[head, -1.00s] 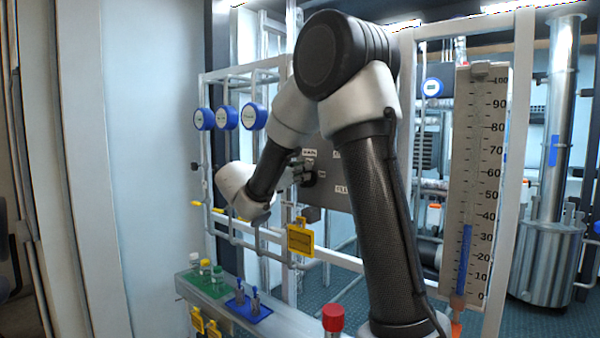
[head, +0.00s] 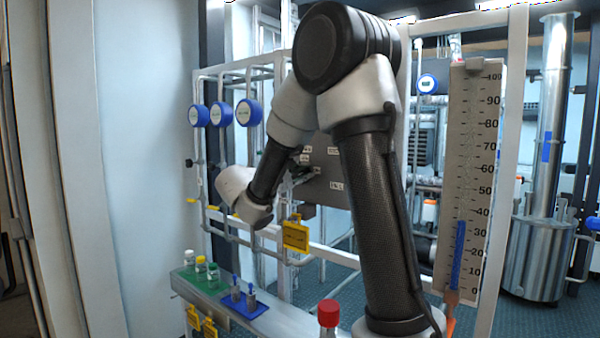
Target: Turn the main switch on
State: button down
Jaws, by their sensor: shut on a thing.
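The grey switch panel (head: 322,194) stands behind my arm, with several small white labels on it. My gripper (head: 308,174) is at the left part of the panel's face, partly hidden by my own forearm. Its fingers are shut on a small part at the panel, which seems to be the main switch. The fingers and my arm cover the switch, so its position cannot be read.
Blue round gauges (head: 248,113) are on the white pipe frame at left. Yellow tags (head: 296,235) hang below. A green tray (head: 207,287) with bottles, a blue tray (head: 237,309) and a red-capped bottle (head: 329,314) are in front. A scaled column (head: 468,190) stands at right.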

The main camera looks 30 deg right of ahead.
jog(key=m, duration=0.1)
jog(key=f+m, duration=0.1)
jog(key=m, duration=0.3)
jog(key=shift+s+f, duration=0.15)
jog(key=shift+f, duration=0.1)
jog(key=shift+m, duration=0.3)
jog(key=c, duration=1.4)
grip_release()
jog(key=v, duration=1.2)
